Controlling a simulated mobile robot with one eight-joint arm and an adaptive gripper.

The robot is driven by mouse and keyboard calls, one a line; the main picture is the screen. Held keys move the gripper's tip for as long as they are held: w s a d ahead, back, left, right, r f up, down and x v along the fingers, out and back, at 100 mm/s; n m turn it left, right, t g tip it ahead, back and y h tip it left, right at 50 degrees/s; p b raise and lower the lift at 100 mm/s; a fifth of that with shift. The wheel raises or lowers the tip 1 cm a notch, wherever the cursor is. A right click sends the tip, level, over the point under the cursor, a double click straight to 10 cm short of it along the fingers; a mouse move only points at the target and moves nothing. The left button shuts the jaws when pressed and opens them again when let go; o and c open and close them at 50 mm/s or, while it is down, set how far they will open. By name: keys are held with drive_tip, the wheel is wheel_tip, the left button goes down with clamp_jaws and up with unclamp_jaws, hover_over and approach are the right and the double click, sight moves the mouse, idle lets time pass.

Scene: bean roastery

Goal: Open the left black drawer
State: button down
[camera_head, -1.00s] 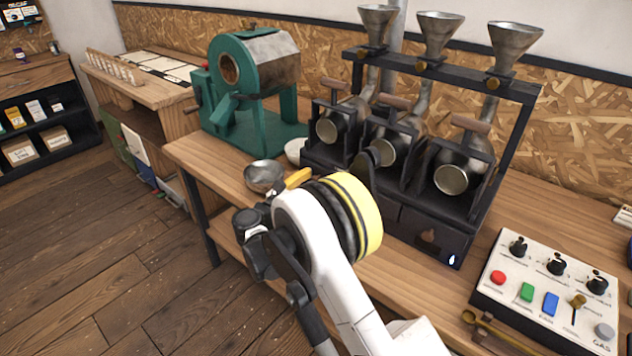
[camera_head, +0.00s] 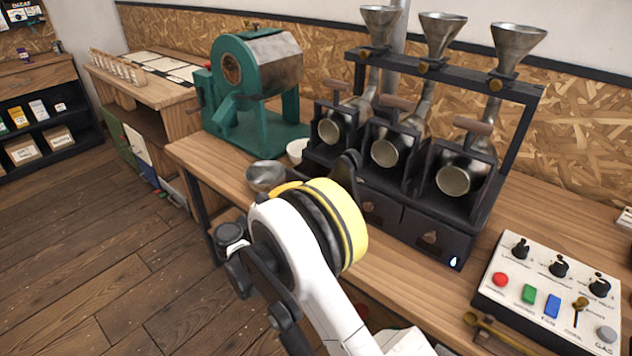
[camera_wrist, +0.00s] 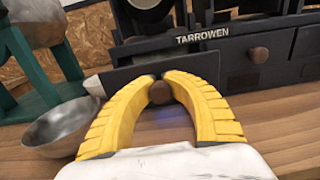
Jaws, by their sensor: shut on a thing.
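The left black drawer (camera_wrist: 128,74) is in the wrist view, low on the black sample roaster, with a round brown knob (camera_wrist: 160,92). My gripper (camera_wrist: 160,80) has its two yellow fingers shut around this knob. The drawer front looks set forward of the neighbouring front, though the fingers cover much of it and I cannot tell how far. In the head view my gripper (camera_head: 285,188) is mostly hidden behind my wrist, and the left drawer is hidden too. The middle drawer (camera_head: 370,208) and the right drawer (camera_head: 432,238) look shut.
A metal bowl (camera_head: 265,175) stands close to the left of my gripper; it also shows in the wrist view (camera_wrist: 62,128). A green roaster (camera_head: 255,90) is at the back left. A control panel (camera_head: 545,290) is at the right. Bare wooden tabletop lies in front of the drawers.

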drive_tip(key=v, duration=0.6)
drive_tip(key=shift+s+a, duration=0.15)
drive_tip(key=shift+s, duration=0.05)
drive_tip(key=c, duration=1.2)
unclamp_jaws()
drive_tip(key=shift+s+a+r, duration=0.1)
drive_tip(key=shift+s+a, duration=0.1)
drive_tip(key=shift+s, duration=0.05)
drive_tip(key=shift+w+d, duration=0.1)
drive_tip(key=v, duration=1.2)
